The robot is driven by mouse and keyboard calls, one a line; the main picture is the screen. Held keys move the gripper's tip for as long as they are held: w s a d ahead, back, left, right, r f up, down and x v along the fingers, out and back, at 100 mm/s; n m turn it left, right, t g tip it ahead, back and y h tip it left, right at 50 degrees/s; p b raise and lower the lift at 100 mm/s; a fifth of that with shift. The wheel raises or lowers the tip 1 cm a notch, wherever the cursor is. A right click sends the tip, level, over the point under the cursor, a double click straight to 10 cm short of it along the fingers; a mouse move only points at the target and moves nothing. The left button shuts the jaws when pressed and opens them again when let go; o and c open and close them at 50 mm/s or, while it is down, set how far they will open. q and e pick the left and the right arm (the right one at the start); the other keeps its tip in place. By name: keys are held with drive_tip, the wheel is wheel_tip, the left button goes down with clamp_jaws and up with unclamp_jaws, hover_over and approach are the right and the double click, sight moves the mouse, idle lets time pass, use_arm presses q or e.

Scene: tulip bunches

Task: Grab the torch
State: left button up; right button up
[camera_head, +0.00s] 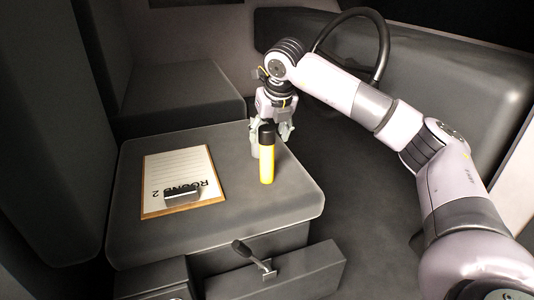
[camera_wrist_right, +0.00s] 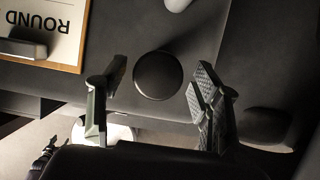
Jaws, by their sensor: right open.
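The torch (camera_head: 267,165) has a yellow body and a black top. It stands upright on the dark grey surface, near its right side. In the right wrist view its round black top (camera_wrist_right: 158,75) shows from above; the yellow body is hidden there. My right gripper (camera_head: 270,132) is open, just behind the torch in the head view and partly hidden by it. In the wrist view the two fingers of my right gripper (camera_wrist_right: 160,92) are apart, with the torch top between and slightly beyond them. My left gripper is not in view.
A clipboard (camera_head: 146,212) with a "ROUND 2" sheet lies left of the torch. The dark grey surface (camera_head: 240,225) is clear in front. Below it, an open drawer-like part (camera_head: 310,268) has a black lever (camera_head: 255,258). A curved dark bar (camera_head: 385,45) stands behind my arm.

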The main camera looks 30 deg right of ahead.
sight(267, 156)
drive_tip(key=p+x, duration=0.1)
drive_tip(key=x, duration=0.3)
drive_tip(key=shift+w+a+r+p, duration=0.1)
drive_tip(key=shift+w+a+p, duration=0.05)
drive_tip(key=shift+p, duration=0.2)
drive_tip(key=shift+w+f, duration=0.15)
drive_tip(key=shift+f, duration=0.35)
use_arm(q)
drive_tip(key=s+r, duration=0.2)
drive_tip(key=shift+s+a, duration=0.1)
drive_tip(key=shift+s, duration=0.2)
use_arm(e)
drive_tip(key=shift+c, duration=0.5)
drive_tip(key=c, duration=0.6)
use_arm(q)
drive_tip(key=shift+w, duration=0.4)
use_arm(e)
clamp_jaws()
